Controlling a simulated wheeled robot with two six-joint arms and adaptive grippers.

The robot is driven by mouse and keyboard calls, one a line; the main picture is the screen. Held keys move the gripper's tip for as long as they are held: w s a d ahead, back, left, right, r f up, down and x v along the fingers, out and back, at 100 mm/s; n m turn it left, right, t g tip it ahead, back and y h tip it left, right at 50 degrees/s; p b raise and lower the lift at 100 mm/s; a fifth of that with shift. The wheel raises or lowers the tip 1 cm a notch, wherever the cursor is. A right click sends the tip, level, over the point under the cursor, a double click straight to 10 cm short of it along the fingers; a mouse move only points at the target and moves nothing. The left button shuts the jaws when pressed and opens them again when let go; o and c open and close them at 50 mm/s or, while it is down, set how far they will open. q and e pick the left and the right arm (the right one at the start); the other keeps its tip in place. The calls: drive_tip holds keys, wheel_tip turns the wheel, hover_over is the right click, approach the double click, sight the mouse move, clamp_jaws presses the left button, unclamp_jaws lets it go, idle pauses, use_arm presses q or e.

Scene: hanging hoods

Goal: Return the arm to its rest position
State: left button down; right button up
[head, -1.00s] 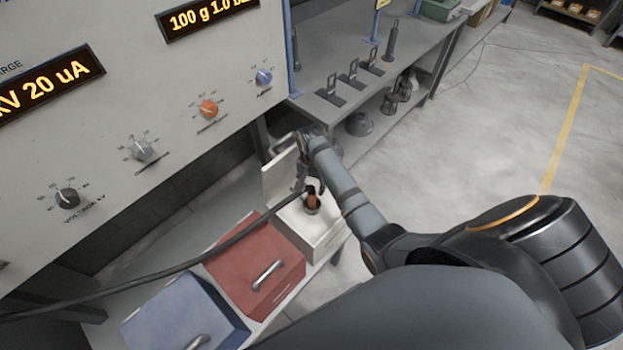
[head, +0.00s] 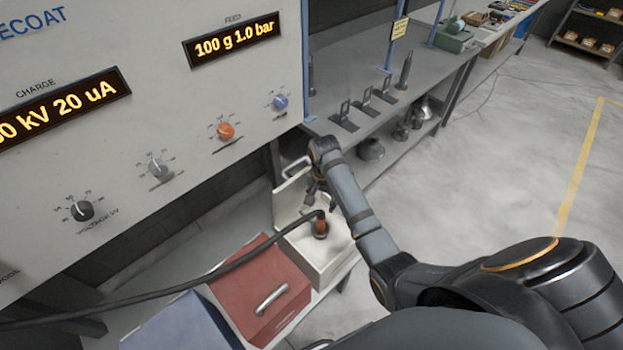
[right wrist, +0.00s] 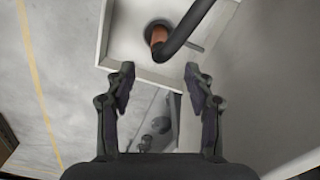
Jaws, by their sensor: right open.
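My right arm reaches in from the lower right in the head view. My right gripper (head: 318,192) hangs at its end, beside the raised lid of a white box (head: 333,262). It also shows in the right wrist view (right wrist: 158,78), with its two fingers apart and nothing between them. An orange-brown fitting (head: 321,228) on a black hose (head: 215,268) stands in the top of the white box, apart from the fingers. The fitting also shows beyond the fingertips in the right wrist view (right wrist: 158,36). My left gripper is not in view.
A red box (head: 255,290) and a blue box (head: 180,325) stand beside the white one. The control panel (head: 150,120) with knobs and displays fills the upper left. A grey workbench (head: 385,125) stands behind my right arm. The floor to the right is open.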

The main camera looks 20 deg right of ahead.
drive_tip(key=s+r+n+t, duration=0.2)
drive_tip(key=s+n, duration=0.4)
drive_tip(key=s, duration=0.3)
drive_tip(key=s+r+n+t, duration=0.25)
drive_tip(key=s+n, duration=0.25)
drive_tip(key=s, duration=0.5)
wheel_tip(320, 180, down, 27)
drive_tip(key=s+d+g+b, duration=0.1)
drive_tip(key=d+g+b, duration=0.1)
drive_tip(key=b, duration=0.1)
drive_tip(key=s+d+f+g+b, duration=0.1)
drive_tip(key=s+f+b, duration=0.2)
drive_tip(key=s+f, duration=1.6)
wheel_tip(320, 180, down, 3)
drive_tip(key=shift+s+d+r+h, duration=0.1)
drive_tip(key=shift+s+d+h, duration=0.2)
drive_tip(key=shift+s+h, duration=0.1)
